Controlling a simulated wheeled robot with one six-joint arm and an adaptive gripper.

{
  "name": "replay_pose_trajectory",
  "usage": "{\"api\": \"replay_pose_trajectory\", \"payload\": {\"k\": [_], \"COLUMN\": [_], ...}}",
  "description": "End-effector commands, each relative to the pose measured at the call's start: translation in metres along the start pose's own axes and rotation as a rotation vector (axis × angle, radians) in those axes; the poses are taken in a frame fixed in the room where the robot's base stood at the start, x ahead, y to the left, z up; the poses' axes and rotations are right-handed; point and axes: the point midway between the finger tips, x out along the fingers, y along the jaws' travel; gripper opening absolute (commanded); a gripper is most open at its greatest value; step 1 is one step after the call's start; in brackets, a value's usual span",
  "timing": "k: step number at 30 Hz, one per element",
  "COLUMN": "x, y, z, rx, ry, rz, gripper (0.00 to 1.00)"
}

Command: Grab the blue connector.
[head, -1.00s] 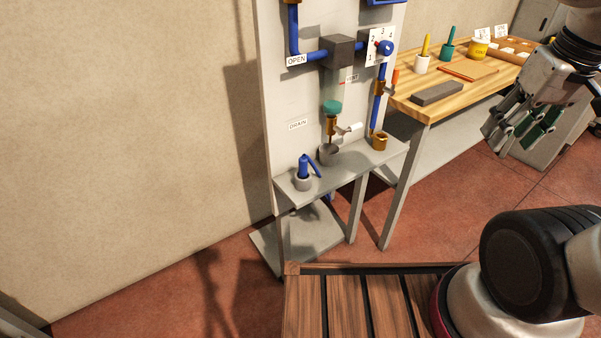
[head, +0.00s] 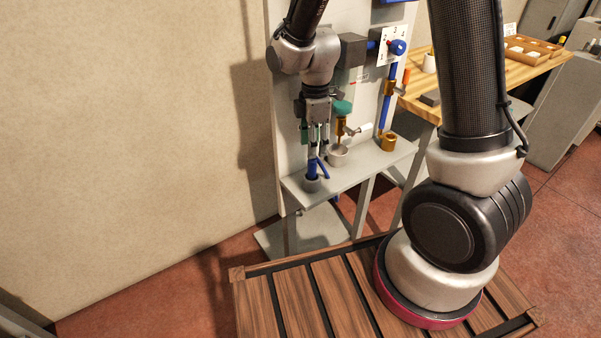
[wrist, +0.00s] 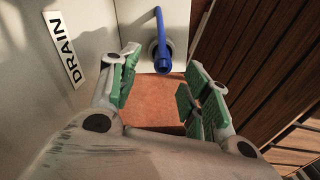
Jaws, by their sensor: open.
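The blue connector (head: 312,168) stands upright in a grey round holder (head: 311,185) at the left end of a grey shelf, with a bent arm leaning off to its right. My gripper (head: 316,147) hangs fingers down directly above it, close to its top. In the wrist view the blue connector (wrist: 161,38) shows ahead of the fingertips, roughly in line with the gap between them. My gripper (wrist: 163,68) is open, with green pads apart and nothing between them. Whether the fingertips overlap the connector's top in height I cannot tell.
The grey panel (head: 286,140) rises close behind the gripper, with a DRAIN label (wrist: 64,48) on it. A grey cup (head: 338,157) and a brass-coloured cup (head: 388,142) stand to the right on the shelf (head: 350,175). A wooden workbench (head: 480,88) is further right.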

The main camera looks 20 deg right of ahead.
Motion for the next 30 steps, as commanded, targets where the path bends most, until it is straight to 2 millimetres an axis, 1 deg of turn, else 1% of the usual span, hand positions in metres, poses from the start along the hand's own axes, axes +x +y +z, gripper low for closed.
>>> {"api": "replay_pose_trajectory", "payload": {"k": [2, 5, 11, 15, 18, 21, 27, 28, 30], "x": [0.001, 0.01, 0.035, 0.057, 0.071, 0.077, 0.078, 0.078, 0.078], "y": [0.001, 0.001, -0.002, -0.007, -0.006, -0.006, -0.005, -0.005, -0.005], "z": [-0.001, 0.0, -0.002, -0.005, -0.005, -0.005, -0.005, -0.005, -0.005], "rx": [-0.043, -0.064, -0.062, -0.061, -0.06, -0.06, -0.059, -0.059, -0.059], "ry": [0.002, 0.001, 0.001, 0.0, 0.001, 0.002, 0.003, 0.003, 0.003], "rz": [0.006, 0.003, 0.002, 0.0, 0.002, 0.004, 0.005, 0.005, 0.005], "gripper": [0.47, 0.47, 0.47, 0.47, 0.47, 0.47, 0.47, 0.46, 0.33]}}
